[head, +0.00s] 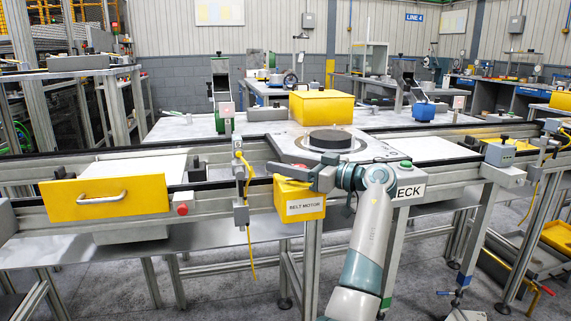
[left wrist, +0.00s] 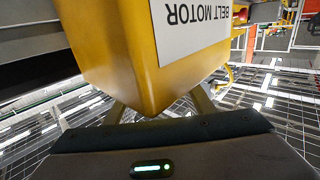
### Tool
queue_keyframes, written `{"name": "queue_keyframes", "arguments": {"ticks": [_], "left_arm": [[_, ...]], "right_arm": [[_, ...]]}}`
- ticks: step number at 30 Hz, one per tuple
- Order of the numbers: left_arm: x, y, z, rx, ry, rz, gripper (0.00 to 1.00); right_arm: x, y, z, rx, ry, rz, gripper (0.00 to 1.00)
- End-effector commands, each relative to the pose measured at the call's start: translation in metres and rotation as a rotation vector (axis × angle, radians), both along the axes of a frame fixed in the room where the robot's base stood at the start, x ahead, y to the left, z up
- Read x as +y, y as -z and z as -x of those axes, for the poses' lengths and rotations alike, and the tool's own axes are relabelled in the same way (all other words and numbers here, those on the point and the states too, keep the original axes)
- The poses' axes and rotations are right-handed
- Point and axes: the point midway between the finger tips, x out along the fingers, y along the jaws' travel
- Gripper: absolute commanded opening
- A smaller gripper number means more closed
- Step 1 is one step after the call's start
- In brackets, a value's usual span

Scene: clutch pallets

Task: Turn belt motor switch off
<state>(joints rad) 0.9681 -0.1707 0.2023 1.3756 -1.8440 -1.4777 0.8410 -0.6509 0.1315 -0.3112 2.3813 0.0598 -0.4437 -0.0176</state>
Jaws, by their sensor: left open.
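The yellow belt motor box (head: 300,208) hangs on the front rail of the conveyor, with a white "BELT MOTOR" label facing out. My left gripper (head: 283,173) reaches in from the right, close over the top of this box. It covers the box's upper part, so I cannot make out the switch or its position. In the left wrist view the box (left wrist: 120,50) fills the upper middle with its label upside down. Parts of two fingers show apart behind its lower corner; contact is not clear. My right gripper is not in view.
A round dark disc (head: 331,139) sits on the conveyor station behind my gripper. A yellow drawer front (head: 118,198) with a handle and a red button (head: 182,209) are at the left. A sensor post with yellow cable (head: 252,262) stands just left of the box.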

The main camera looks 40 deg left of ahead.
Motion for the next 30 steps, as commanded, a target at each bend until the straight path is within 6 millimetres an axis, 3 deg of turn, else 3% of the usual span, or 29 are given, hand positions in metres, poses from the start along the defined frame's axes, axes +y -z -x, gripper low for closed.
{"name": "queue_keyframes", "arguments": {"ticks": [8,30], "left_arm": [[-0.022,0.001,-0.003,0.001,0.002,0.001,0.48],[-0.156,-0.001,-0.015,-0.001,0.001,-0.001,0.48]], "right_arm": [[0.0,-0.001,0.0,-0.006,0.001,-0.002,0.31],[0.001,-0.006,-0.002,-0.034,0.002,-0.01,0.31]]}}
